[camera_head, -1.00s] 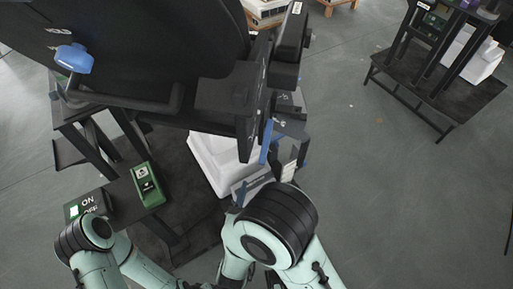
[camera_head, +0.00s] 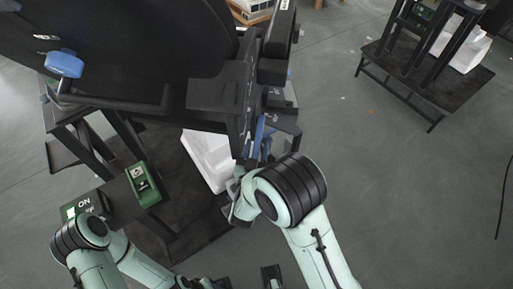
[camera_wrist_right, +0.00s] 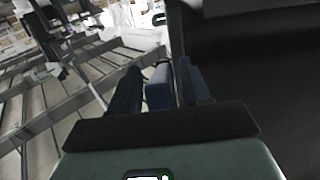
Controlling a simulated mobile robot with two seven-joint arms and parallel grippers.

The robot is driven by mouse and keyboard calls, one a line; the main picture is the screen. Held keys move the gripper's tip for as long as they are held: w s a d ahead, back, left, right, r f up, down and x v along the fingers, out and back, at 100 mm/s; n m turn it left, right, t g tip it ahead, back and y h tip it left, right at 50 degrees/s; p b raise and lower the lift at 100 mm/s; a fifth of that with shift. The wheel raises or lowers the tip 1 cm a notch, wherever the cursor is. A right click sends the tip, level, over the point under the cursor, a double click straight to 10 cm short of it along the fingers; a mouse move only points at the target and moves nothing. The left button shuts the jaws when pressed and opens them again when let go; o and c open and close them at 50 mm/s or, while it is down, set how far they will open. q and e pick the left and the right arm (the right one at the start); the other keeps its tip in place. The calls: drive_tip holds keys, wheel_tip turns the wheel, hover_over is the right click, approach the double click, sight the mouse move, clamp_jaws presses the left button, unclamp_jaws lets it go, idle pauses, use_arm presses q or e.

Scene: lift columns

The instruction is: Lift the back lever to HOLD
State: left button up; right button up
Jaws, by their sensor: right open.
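A blue upright strip (camera_head: 259,131), which looks like a lever, shows beside the black frame at the upper middle of the head view. Its lower end is hidden by my right arm. My right gripper (camera_wrist_right: 157,88) is open in the right wrist view, with a blue bar (camera_wrist_right: 159,86) between its dark fingers, nearer the right one; contact cannot be told. In the head view the right fingers are mostly hidden behind the frame and my wrist. My left arm is at the bottom left of the head view; its gripper is at the lower edge, its opening unclear.
A large black panel (camera_head: 130,40) with a blue knob (camera_head: 64,64) overhangs the upper left. A green box (camera_head: 144,184) and an ON-marked box (camera_head: 86,206) stand below. A white block (camera_head: 207,157) lies behind.

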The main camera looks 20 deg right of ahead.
sight(256, 147)
clamp_jaws()
drive_tip(key=r+g+p, duration=0.1)
drive_tip(key=p, duration=0.1)
drive_tip(key=r+g+y+p, duration=0.1)
drive_tip(key=p, duration=0.1)
drive_tip(key=r+g+p, duration=0.1)
drive_tip(key=r+p, duration=0.1)
drive_tip(key=p, duration=0.1)
drive_tip(key=shift+s+a+g+y, duration=0.15)
drive_tip(key=shift+s+g+y, duration=0.1)
drive_tip(key=shift+g+y, duration=0.15)
drive_tip(key=shift+r, duration=0.1)
use_arm(q)
drive_tip(key=w+r+p, duration=0.1)
drive_tip(key=w+r, duration=0.3)
drive_tip(key=r, duration=0.5)
drive_tip(key=shift+w+r+t, duration=0.15)
drive_tip(key=shift+w+t, duration=0.05)
drive_tip(key=shift+t, duration=0.1)
use_arm(e)
drive_tip(key=shift+w+r, duration=0.15)
drive_tip(key=shift+r, duration=1.05)
unclamp_jaws()
drive_tip(key=shift+f, duration=0.1)
